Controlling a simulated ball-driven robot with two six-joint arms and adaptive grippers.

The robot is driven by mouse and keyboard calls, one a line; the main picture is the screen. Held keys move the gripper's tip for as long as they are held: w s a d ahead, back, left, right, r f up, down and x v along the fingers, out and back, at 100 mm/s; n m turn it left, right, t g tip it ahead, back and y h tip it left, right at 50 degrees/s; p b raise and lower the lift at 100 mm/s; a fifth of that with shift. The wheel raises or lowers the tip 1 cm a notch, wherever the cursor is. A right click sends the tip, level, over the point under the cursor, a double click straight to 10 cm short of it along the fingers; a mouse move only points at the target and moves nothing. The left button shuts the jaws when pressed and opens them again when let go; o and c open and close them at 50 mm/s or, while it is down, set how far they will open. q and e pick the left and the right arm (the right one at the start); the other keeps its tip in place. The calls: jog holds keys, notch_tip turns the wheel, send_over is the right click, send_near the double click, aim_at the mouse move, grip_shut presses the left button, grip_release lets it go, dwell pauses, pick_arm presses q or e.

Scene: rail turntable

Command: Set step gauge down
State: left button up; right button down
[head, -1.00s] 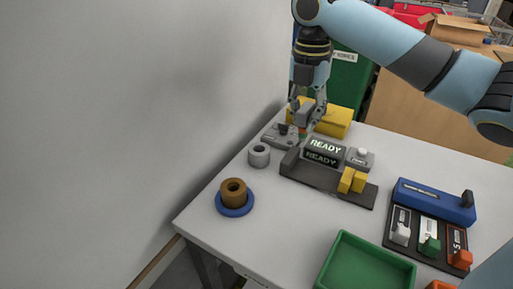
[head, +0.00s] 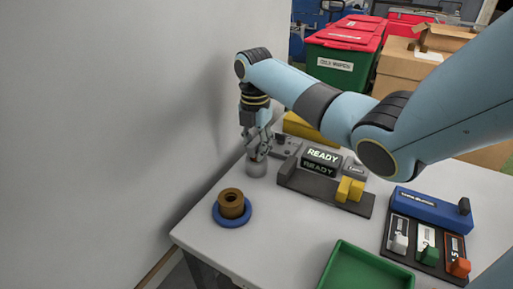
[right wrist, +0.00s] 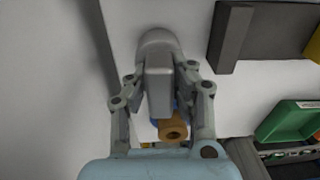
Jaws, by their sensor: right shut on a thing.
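My right gripper (head: 258,152) is shut on a grey block, which I take to be the step gauge (right wrist: 159,88). In the right wrist view the block lies between the two fingers (right wrist: 160,105). In the head view the fingers mostly hide it. It is directly above or at the grey ring (head: 257,169), near the table's left edge by the wall. The ring's rounded edge shows beyond the block in the wrist view (right wrist: 157,40). I cannot tell whether block and ring touch. My left gripper is not in view.
A brown ring (head: 231,199) stands on a blue disc (head: 237,220) in front. A dark fixture (head: 318,190) with yellow blocks and a READY display (head: 322,156) is to the right. A green tray (head: 365,268) is at the front. The table's middle is clear.

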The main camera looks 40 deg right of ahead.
jog(key=shift+f, duration=0.3)
jog(key=c, duration=1.2)
grip_release()
jog(key=shift+f, duration=0.1)
jog(key=shift+o, duration=0.2)
notch_tip(320, 180, up, 12)
jog(key=shift+w+r+b, duration=0.15)
jog(key=shift+b, duration=0.25)
jog(key=shift+a, duration=0.1)
